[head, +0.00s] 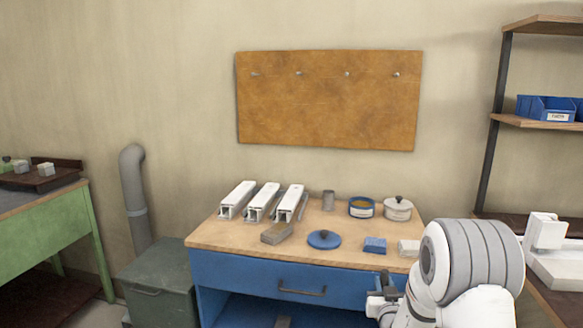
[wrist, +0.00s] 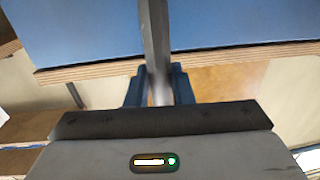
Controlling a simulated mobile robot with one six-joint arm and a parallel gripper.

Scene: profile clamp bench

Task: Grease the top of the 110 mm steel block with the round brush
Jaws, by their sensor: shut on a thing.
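My gripper (head: 383,292) is low in front of the bench's right side, by the blue drawer front. In the wrist view its fingers (wrist: 159,92) are shut on a long grey bar-like thing (wrist: 156,38). I cannot tell whether this is the round brush; its far end is out of frame. A grey-brown block (head: 276,233) lies on the bench top in front of the white clamps, possibly the steel block; its length cannot be read.
Three white clamps (head: 263,202) stand on the bench's left. A grey cup (head: 328,201), a lidded pale tin (head: 397,208), a blue block (head: 375,245) and a whitish block (head: 409,248) are also on the bench top (head: 345,255). The drawer handle (head: 302,292) is left of my gripper.

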